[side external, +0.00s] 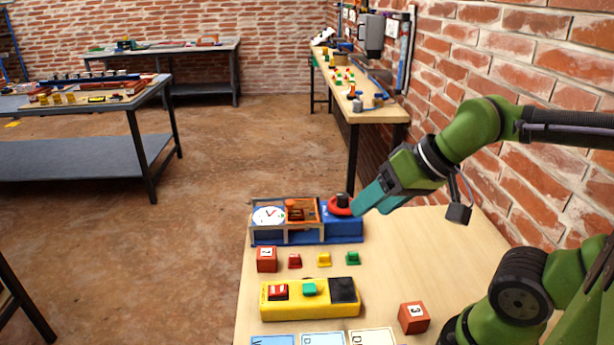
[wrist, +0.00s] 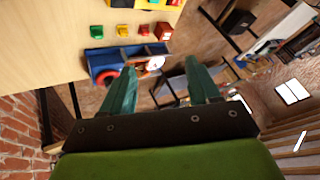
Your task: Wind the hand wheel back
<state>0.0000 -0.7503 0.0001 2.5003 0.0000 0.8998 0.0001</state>
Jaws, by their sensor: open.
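The hand wheel (side external: 341,205) is a red ring with a black knob on top. It sits at the right end of a blue-based device (side external: 343,230) with a metal frame, an orange-brown part (side external: 301,211) and a white dial (side external: 268,216) with a hand. My gripper (side external: 358,208) has teal fingers, which come down from the right close beside the wheel; contact cannot be told. In the wrist view my gripper (wrist: 161,66) is open and empty, fingers apart. There the wheel (wrist: 106,78) is partly seen left of the left finger, and the white dial (wrist: 155,63) shows between the fingers.
In front of the device are a red cube (side external: 267,259), small red, yellow and green pieces (side external: 324,260), and a yellow box (side external: 310,299). Another red cube (side external: 413,318) and cards (side external: 322,339) lie nearer. A brick wall (side external: 545,190) rises on the right.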

